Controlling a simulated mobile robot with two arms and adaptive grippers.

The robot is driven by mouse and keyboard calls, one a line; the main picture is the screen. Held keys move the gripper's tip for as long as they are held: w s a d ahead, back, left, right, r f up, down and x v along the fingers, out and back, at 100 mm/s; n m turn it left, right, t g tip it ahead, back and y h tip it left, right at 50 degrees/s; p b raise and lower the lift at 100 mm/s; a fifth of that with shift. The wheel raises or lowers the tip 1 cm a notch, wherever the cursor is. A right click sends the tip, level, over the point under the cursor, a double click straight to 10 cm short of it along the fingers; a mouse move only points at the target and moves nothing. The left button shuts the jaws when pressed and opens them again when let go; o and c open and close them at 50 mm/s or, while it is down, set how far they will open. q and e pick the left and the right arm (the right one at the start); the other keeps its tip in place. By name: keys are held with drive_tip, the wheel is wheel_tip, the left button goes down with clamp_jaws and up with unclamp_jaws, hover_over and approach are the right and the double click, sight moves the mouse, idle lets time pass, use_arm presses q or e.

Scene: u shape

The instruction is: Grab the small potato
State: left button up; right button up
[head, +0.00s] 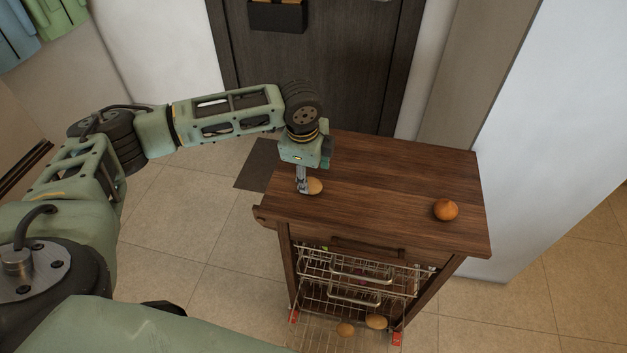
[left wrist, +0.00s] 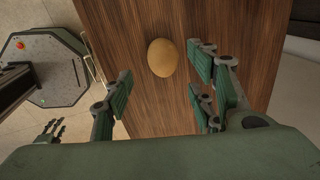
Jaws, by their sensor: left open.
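A small light-brown potato (head: 314,186) lies on the left part of the wooden cart top (head: 385,180). In the left wrist view the potato (left wrist: 163,57) shows whole, between the lines of the two fingers and ahead of their tips. My left gripper (head: 303,186) points down over the cart's left side, right beside the potato in the head view. In the wrist view its fingers (left wrist: 160,85) are spread wide with nothing between them. I cannot tell the exact height of the fingertips above the wood.
A rounder orange-brown vegetable (head: 445,210) sits at the cart top's right. Two more potatoes (head: 376,321) lie in the pulled-out lower wire basket (head: 318,335). A dark door (head: 315,75) stands behind, a white wall at right. The middle of the cart top is clear.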

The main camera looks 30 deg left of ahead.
sight(310, 182)
use_arm(q)
drive_tip(key=shift+f, duration=0.4)
drive_tip(key=f+p, duration=0.1)
drive_tip(key=f, duration=0.1)
drive_tip(key=w+f, duration=0.1)
drive_tip(key=f, duration=0.2)
drive_tip(key=shift+w+a+p, duration=0.2)
drive_tip(key=shift+p, duration=0.15)
drive_tip(key=shift+s, duration=0.1)
drive_tip(key=shift+c, duration=0.7)
drive_tip(key=c, duration=1.1)
